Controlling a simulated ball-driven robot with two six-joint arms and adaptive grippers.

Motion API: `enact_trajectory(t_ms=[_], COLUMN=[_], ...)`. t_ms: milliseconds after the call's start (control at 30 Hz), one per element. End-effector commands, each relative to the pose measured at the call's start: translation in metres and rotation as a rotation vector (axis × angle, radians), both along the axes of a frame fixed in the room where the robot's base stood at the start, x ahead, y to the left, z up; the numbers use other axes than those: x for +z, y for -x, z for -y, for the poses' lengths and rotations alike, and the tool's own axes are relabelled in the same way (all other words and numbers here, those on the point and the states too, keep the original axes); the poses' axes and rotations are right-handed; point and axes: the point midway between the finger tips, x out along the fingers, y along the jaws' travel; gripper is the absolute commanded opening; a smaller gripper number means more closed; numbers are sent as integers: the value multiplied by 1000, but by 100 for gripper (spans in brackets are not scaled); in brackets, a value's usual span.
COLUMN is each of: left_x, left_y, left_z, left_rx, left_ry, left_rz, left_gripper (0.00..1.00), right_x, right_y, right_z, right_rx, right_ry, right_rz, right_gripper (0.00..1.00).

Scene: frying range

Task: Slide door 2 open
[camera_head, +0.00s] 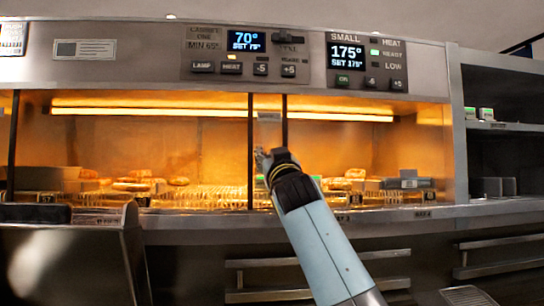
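The lit heated cabinet has sliding glass doors with dark upright frame edges. Two of these edges, a left one (250,125) and a right one (284,120), stand close together near the middle, with a small pale plate between them at the top. I cannot read which panel is door 2. My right gripper (262,158) is raised in front of the glass between these two edges. Its fingers are small and partly hidden behind its own dark body, so I cannot tell their opening or whether they touch a door edge. My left gripper is not in view.
A control panel (246,54) and a second display (346,52) sit above the cabinet. Browned food pieces lie on wire racks inside. A dark-topped metal unit (60,235) stands at lower left. Dark shelves (505,155) are at right. Rails run along the front below the counter.

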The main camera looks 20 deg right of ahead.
Motion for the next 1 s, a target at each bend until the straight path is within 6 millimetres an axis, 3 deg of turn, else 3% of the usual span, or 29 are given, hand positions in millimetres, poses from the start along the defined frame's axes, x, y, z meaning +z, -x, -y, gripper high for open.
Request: enact_trajectory(t_ms=[100, 400, 800, 1000], left_x=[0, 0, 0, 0], left_y=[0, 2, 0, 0], left_z=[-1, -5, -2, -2], left_rx=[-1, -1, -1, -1], left_ry=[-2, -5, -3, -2], left_rz=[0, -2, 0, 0], left_gripper=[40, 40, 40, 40], right_x=[1, 0, -24, -28], right_y=[0, 3, 59, 69], right_z=[0, 0, -10, -12], right_rx=[0, 0, 1, 0], right_ry=[0, 1, 0, 0], right_rz=[1, 3, 2, 2], right_gripper=[48, 48, 48, 48])
